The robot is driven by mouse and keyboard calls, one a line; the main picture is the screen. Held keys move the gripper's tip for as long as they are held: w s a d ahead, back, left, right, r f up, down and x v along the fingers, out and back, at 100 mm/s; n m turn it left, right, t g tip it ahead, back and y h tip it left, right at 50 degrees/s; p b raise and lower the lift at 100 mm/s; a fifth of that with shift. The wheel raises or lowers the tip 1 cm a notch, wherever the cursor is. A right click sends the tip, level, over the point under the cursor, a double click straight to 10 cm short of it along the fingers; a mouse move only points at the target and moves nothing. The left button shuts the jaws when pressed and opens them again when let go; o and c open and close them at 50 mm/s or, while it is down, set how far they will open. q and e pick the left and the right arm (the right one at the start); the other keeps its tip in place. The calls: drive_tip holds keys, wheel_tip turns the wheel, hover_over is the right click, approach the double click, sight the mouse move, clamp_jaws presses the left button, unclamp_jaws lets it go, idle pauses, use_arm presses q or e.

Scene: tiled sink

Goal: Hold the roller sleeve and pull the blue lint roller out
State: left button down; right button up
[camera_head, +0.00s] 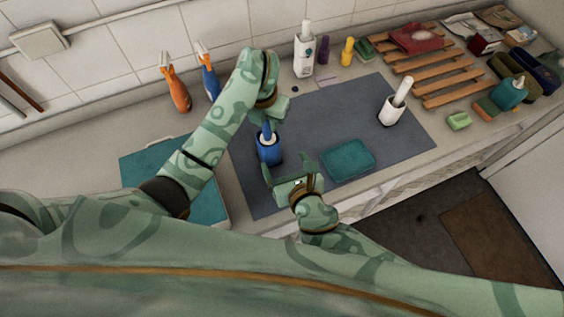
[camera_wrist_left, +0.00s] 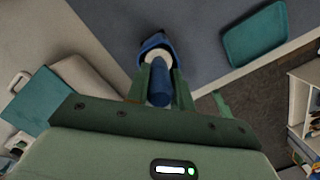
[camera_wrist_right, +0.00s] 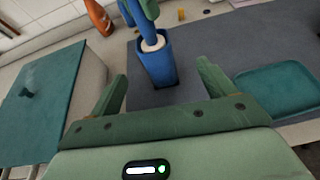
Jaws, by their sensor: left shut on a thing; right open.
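The blue roller sleeve (camera_head: 269,153) stands on the grey mat. The blue lint roller is in it, with its handle (camera_wrist_left: 158,88) sticking up and a white part (camera_wrist_right: 152,43) showing at the sleeve's mouth. My left gripper (camera_head: 268,119) is shut on the handle from above; its fingers lie either side of the handle in the left wrist view (camera_wrist_left: 158,92). My right gripper (camera_head: 284,170) is open and empty, low at the near right of the sleeve. In the right wrist view the sleeve (camera_wrist_right: 158,68) lies beyond and between its spread fingers, with no contact visible.
A teal tray (camera_head: 348,159) lies right of the sleeve. A white holder with a brush (camera_head: 392,110) stands farther right. A teal-lidded box (camera_head: 165,170) is at left. Orange (camera_head: 178,92) and blue (camera_head: 210,80) bottles stand by the wall. The mat's middle is clear.

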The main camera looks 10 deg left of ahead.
sight(272, 146)
drive_tip(key=shift+n, duration=0.3)
drive_tip(key=x, duration=0.6)
drive_tip(key=a+x, duration=0.1)
drive_tip(key=x, duration=0.5)
drive_tip(key=shift+s+d+r, duration=0.1)
drive_tip(key=shift+s+r, duration=0.1)
drive_tip(key=shift+s, duration=0.05)
drive_tip(key=shift+c, duration=0.3)
drive_tip(key=c, duration=1)
drive_tip(key=o, duration=1.3)
drive_tip(key=c, duration=1.3)
